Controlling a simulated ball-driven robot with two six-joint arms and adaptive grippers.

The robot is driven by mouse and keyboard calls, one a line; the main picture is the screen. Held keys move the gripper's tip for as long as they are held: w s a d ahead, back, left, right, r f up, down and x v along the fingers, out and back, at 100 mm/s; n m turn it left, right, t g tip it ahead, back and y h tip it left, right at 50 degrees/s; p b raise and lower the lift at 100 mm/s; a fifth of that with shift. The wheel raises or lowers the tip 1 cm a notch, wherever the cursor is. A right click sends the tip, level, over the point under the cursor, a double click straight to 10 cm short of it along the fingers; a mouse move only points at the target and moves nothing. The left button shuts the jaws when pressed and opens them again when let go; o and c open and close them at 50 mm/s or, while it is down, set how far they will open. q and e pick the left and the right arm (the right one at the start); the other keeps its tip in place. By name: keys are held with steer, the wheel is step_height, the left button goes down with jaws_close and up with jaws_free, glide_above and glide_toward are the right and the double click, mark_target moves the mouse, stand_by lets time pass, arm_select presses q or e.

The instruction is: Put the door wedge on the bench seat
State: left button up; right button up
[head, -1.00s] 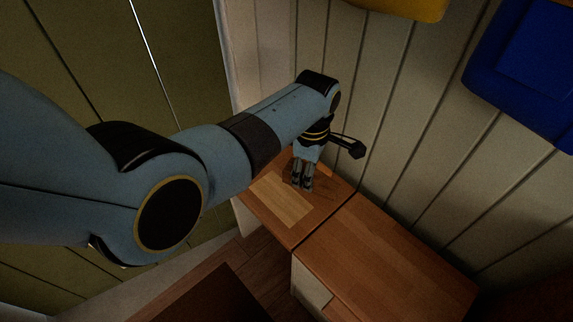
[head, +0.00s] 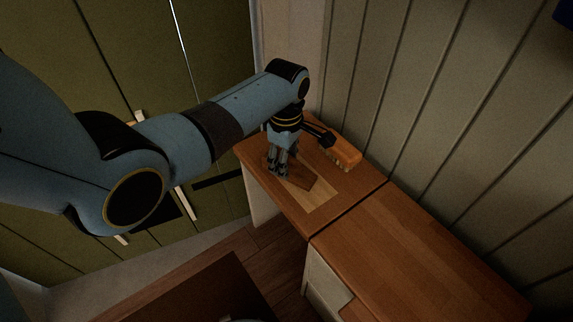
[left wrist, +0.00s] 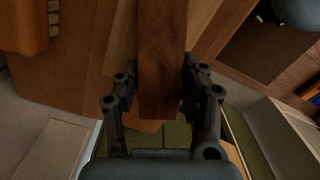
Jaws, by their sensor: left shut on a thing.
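The door wedge (left wrist: 162,60) is a dark brown wooden piece between the fingers of my left gripper (head: 281,172). In the head view the wedge (head: 301,180) sticks out to the right of the fingertips. My left gripper (left wrist: 156,92) is shut on it, over the far left part of the wooden bench seat (head: 295,150). A paler rectangle (head: 316,207) is on the seat beside the wedge. I cannot tell whether the wedge touches the seat. My right gripper is not in view.
An orange brush (head: 342,153) lies on the seat near the panelled wall, close to my left gripper; it also shows in the left wrist view (left wrist: 28,28). The right-hand wooden top (head: 415,250) is clear. Green cupboard doors (head: 215,60) stand at left.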

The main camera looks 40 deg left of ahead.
arm_select(q)
steer(key=shift+r, duration=0.1)
steer(key=o, duration=1.2)
steer(key=shift+o, duration=0.2)
steer(key=shift+w+r, duration=0.1)
steer(key=shift+r, duration=0.1)
step_height(320, 180, up, 5)
steer(key=p, duration=0.3)
steer(key=shift+r, duration=0.15)
step_height(320, 180, up, 6)
steer(key=p, duration=0.2)
steer(key=shift+r, duration=0.15)
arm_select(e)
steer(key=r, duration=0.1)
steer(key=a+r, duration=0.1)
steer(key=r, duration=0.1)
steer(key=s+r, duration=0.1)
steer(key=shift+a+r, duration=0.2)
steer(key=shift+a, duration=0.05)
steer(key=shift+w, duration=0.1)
